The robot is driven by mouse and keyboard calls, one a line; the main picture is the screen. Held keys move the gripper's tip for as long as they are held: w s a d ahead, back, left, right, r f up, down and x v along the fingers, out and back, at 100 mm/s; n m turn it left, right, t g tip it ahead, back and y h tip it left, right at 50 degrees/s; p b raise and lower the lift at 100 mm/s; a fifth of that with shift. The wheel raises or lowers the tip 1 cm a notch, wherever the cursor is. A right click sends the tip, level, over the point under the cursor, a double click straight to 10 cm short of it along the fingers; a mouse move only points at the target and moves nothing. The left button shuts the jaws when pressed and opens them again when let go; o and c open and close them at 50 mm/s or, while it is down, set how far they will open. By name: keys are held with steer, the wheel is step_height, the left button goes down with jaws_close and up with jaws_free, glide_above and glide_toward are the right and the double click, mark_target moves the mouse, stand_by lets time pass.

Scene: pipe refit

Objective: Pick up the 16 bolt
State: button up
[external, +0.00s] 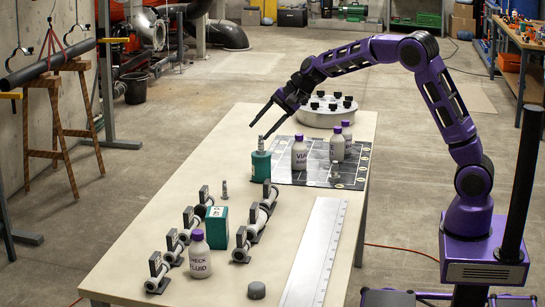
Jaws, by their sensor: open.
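Two bolt-like metal pieces show. One (261,143) stands upright on top of a teal block (261,168) at the mat's left edge. The other (224,190) stands on the bare table nearer the front. I cannot read a size on either, so I cannot tell which is the 16 bolt. My gripper (259,132) is open and empty, its two dark fingers pointing down and left. In the picture its fingertips are just above the bolt on the teal block. The gap between them is hard to judge.
White purple-capped bottles (299,157) stand on the dark grid mat (350,178), right of the teal block. A round grey tray (318,117) is behind. Pipe sections (258,220), another teal box (217,226) and a bottle (199,258) fill the front left. A ruler (316,255) lies right.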

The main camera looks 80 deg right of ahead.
steer(key=f+m+y, duration=0.1)
steer(key=f+m, duration=0.1)
steer(key=f, duration=0.1)
steer(key=s+d+f+m+t+y, duration=0.1)
steer(key=f+m, duration=0.2)
steer(key=f, duration=0.1)
steer(key=f+m+t+y, duration=0.1)
steer(key=f+m, duration=0.2)
steer(key=shift+s+d+f+b, duration=0.3)
steer(key=shift+d+f+b, duration=0.05)
steer(key=shift+f+b, duration=0.05)
steer(key=s+d+f+m+t, duration=0.1)
steer(key=d+f+m+t, duration=0.2)
steer(key=m, duration=0.4)
steer(key=b, duration=0.1)
glide_toward(225, 183)
steer(key=x, duration=0.5)
steer(key=shift+w+f, duration=0.15)
steer(key=shift+f, duration=0.1)
steer(key=shift+h, duration=0.3)
steer(key=x, duration=0.5)
steer(key=shift+d+f, duration=0.15)
steer(key=shift+f, duration=0.1)
jaws_close()
